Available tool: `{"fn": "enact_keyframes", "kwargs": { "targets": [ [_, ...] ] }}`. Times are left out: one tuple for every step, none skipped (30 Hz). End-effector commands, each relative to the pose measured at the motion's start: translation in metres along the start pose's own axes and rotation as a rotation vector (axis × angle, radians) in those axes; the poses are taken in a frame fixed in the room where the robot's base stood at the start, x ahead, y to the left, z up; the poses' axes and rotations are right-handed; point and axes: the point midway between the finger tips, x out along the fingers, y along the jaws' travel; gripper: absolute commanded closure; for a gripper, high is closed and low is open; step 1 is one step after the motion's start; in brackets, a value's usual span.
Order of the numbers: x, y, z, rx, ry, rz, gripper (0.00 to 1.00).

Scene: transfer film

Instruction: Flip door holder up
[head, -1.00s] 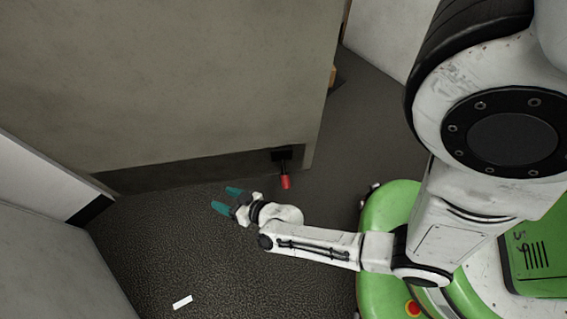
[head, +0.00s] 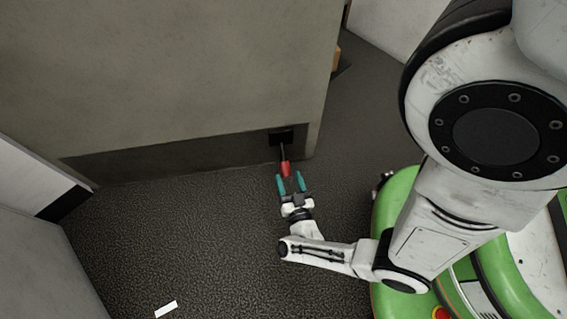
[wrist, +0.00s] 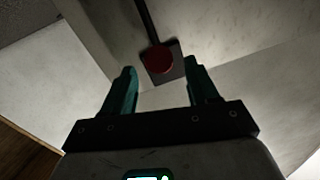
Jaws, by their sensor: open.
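The door holder (head: 284,158) is a thin dark rod with a red tip, fixed by a black mount (head: 281,137) near the bottom right corner of the grey door (head: 180,80). It points down towards the floor in the head view. My gripper (head: 290,184) is open, its two teal fingers pointing at the holder, just in front of and below the red tip. In the wrist view the red tip (wrist: 158,59) shows between and beyond the open fingers (wrist: 160,88). Nothing is held. I cannot tell whether a finger touches the tip.
The dark carpet (head: 180,230) is free around my gripper. A white strip (head: 166,309) lies on the floor at the lower left. White walls stand at the left (head: 30,250) and upper right (head: 390,35). A brown object (head: 336,58) shows beyond the door's edge.

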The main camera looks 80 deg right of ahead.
Motion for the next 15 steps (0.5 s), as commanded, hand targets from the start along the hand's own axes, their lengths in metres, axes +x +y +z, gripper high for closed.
{"fn": "enact_keyframes", "kwargs": {
  "targets": [
    [0.011,-0.001,0.001,0.002,0.003,-0.001,0.41],
    [0.017,-0.001,0.001,0.002,0.003,-0.001,0.41],
    [0.024,-0.001,0.002,0.002,0.002,-0.001,0.41],
    [0.029,0.000,0.002,0.002,0.002,-0.001,0.41],
    [0.034,0.000,0.002,0.003,0.001,-0.001,0.41],
    [0.040,0.000,0.002,0.003,0.002,0.000,0.41],
    [0.045,0.000,0.002,0.003,0.001,0.000,0.41],
    [0.049,0.000,0.002,0.003,0.001,0.000,0.41],
    [0.053,-0.001,0.002,0.002,0.001,-0.001,0.41],
    [0.057,-0.001,0.002,0.002,0.000,-0.001,0.41],
    [0.059,0.000,0.002,0.001,0.000,-0.001,0.41],
    [0.062,-0.001,0.001,0.001,0.000,-0.001,0.41],
    [0.064,-0.001,0.001,0.001,0.000,-0.002,0.41],
    [0.066,-0.001,0.001,0.001,0.000,-0.002,0.41],
    [0.067,-0.001,0.001,0.001,-0.001,-0.002,0.41]
  ]
}}
